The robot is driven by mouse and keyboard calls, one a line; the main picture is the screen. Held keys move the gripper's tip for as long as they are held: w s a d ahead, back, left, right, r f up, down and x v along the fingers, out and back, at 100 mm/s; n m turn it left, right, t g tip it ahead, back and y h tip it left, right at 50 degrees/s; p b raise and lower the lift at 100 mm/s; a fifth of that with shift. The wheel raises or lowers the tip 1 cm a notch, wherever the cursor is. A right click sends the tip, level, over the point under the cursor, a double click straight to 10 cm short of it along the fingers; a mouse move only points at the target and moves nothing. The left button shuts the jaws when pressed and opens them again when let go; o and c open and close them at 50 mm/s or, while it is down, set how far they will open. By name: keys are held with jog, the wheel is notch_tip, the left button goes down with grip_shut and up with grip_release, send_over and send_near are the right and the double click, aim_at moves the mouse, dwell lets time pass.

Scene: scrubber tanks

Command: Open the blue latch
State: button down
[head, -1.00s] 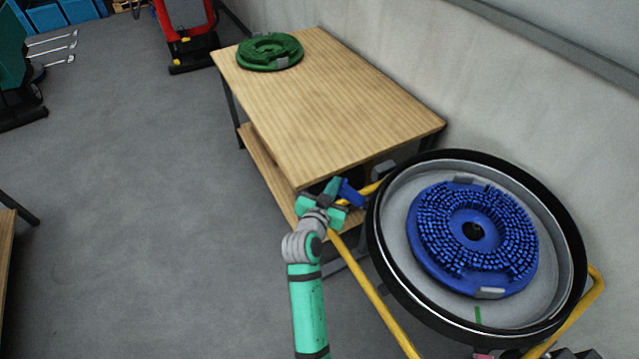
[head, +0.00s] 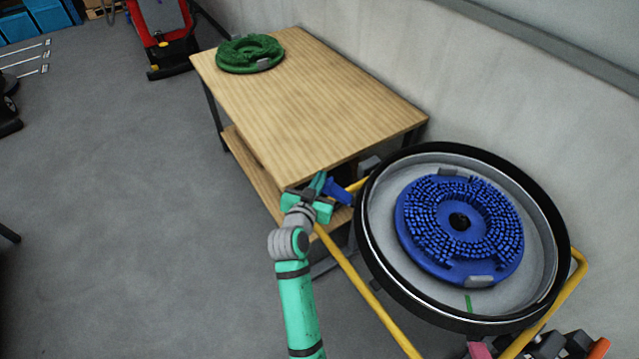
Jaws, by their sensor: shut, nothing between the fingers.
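The blue latch (head: 338,190) sticks out at the left side of a round black-rimmed drum (head: 362,235), beside the yellow frame tube. My gripper (head: 322,190) is at the latch's left side, with its fingers close to it or touching; I cannot tell which. The fingers look shut, with nothing held between them. Inside the drum lies a blue round brush (head: 415,258) with bristles up. Part of the latch's base is hidden behind the drum rim and the gripper.
A wooden table (head: 310,95) with a lower shelf stands just behind the gripper, its near corner close to it. The yellow frame (head: 365,292) runs under the drum. Open grey floor (head: 130,200) lies left.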

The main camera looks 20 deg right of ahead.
jog(key=r+v, duration=0.1)
jog(key=v, duration=0.9)
jog(key=shift+r, duration=0.35)
jog(key=shift+s+d, duration=0.1)
jog(key=s+a+f+n+t+y, duration=0.1)
jog(key=s+a+f+n+y, duration=0.2)
jog(key=s+a+f, duration=0.4)
jog(key=s+a+f+n+t+y, duration=0.1)
jog(key=s+a+f+n+y, duration=0.25)
jog(key=s+f, duration=0.4)
jog(key=s+a+r+y, duration=0.1)
jog(key=s+a+r, duration=0.1)
jog(key=s, duration=0.9)
jog(key=s+a+r+n+t+y, duration=0.1)
jog(key=s+a+r, duration=0.1)
jog(key=s, duration=0.9)
jog(key=shift+a+r, duration=0.35)
jog(key=shift+r, duration=0.45)
jog(key=shift+w+y, duration=0.15)
jog(key=shift+y, duration=0.1)
